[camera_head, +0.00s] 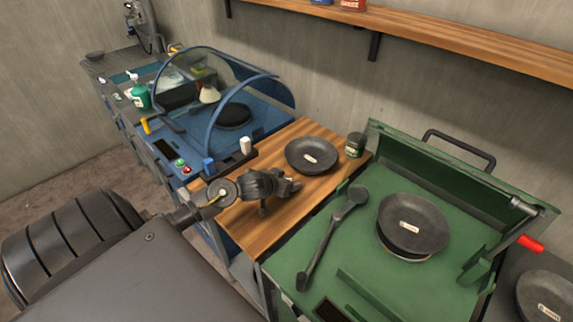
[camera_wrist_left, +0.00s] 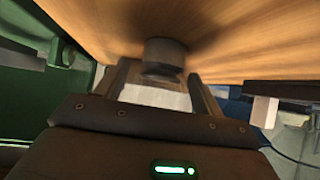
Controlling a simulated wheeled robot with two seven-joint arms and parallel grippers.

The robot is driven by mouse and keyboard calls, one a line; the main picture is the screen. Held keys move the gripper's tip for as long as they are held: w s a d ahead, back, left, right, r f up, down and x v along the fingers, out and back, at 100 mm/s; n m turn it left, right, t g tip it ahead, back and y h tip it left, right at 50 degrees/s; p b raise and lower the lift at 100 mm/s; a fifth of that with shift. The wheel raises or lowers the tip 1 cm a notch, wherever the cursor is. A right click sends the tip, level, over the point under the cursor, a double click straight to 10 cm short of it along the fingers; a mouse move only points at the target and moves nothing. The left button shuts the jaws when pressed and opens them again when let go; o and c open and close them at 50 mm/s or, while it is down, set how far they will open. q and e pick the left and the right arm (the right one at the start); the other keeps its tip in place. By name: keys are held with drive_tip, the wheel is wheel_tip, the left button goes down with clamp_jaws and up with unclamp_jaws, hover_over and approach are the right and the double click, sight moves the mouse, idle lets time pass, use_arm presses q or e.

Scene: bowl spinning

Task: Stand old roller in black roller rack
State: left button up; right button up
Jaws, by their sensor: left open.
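A black rack (camera_head: 232,161) stands on the wooden counter's left edge and holds a white upright piece (camera_head: 246,145) and a blue one (camera_head: 208,165). My left gripper (camera_head: 292,187) is low over the wooden counter, to the right of the rack. In the left wrist view its fingers (camera_wrist_left: 160,88) are apart, with a short dark cylinder (camera_wrist_left: 165,55) between or just beyond them against the wood. I cannot tell whether this is the old roller. The rack's white piece also shows in the wrist view (camera_wrist_left: 265,110). My right gripper is out of view.
A dark bowl (camera_head: 312,155) and a small jar (camera_head: 355,145) are on the counter behind the gripper. The green machine (camera_head: 290,262) on the right holds another bowl (camera_head: 412,222) and a dark tool (camera_head: 330,235). A blue hooded machine (camera_head: 275,118) stands left.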

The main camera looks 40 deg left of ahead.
use_arm(q)
drive_tip(key=shift+w+f, duration=0.35)
drive_tip(key=shift+w, duration=0.05)
drive_tip(key=c, duration=1.4)
drive_tip(key=shift+a+r, duration=0.1)
drive_tip(key=shift+r, duration=0.5)
clamp_jaws()
wheel_tip(320, 180, up, 2)
drive_tip(key=shift+r, duration=0.2)
drive_tip(key=s+d+r+p, duration=0.4)
drive_tip(key=s+d+r, duration=0.4)
drive_tip(key=s, duration=0.3)
drive_tip(key=shift+d+r+p, duration=0.4)
drive_tip(key=shift+r, duration=0.45)
